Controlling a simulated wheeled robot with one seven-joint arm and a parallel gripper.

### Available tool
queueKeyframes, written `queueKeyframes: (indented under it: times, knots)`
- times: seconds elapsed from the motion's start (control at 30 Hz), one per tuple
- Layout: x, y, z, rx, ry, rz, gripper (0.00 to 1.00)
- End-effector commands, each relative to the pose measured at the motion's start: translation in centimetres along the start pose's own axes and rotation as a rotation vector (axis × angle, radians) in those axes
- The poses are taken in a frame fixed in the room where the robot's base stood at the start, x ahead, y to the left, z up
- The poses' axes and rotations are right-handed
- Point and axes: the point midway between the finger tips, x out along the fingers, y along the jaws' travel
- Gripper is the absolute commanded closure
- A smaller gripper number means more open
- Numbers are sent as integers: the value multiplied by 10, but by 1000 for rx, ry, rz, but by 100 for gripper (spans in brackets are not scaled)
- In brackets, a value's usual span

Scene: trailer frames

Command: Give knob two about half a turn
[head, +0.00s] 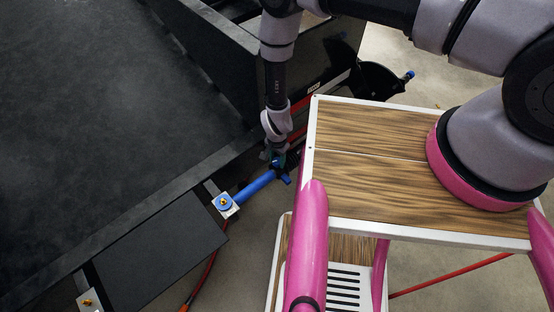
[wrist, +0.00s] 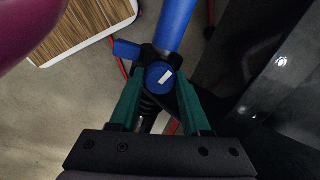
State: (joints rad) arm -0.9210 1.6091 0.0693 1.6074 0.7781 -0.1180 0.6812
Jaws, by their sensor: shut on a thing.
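A round blue knob (wrist: 162,75) with a white mark on its face sits at the end of a blue tube, in the middle of the wrist view. My gripper (wrist: 161,82) has its two green fingers on either side of this knob and is shut on it. The white mark is tilted, rising to the right. In the head view my gripper (head: 277,157) reaches down to the end of the blue tube (head: 255,187), and the fingers largely hide the knob there. I see no number on the knob.
A blue lever (wrist: 126,49) sticks out beside the knob. A dark trailer bed (head: 100,110) fills the left. My own wood-topped base stands close on the right. A red hose (head: 207,268) runs below.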

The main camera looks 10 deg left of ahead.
Motion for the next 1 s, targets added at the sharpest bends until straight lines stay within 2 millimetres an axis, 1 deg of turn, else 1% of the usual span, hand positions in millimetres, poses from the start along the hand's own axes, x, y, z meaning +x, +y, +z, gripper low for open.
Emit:
queueKeyframes:
  times: [0.03,0.13,0.37,0.4,0.47,0.5,0.83,0.93,1.0]
  knots:
    - [0,0,0,-49,0,0,100]
    - [0,0,0,-104,0,0,100]
    - [0,0,0,-107,-1,0,100]
    - [0,0,0,-107,-1,0,49]
    - [0,0,0,-106,-1,0,26]
    - [0,0,0,-106,0,0,24]
    - [-3,0,0,-105,0,0,24]
    - [-13,-1,0,-105,0,-2,24]
    - [-25,-1,0,-105,0,-1,24]
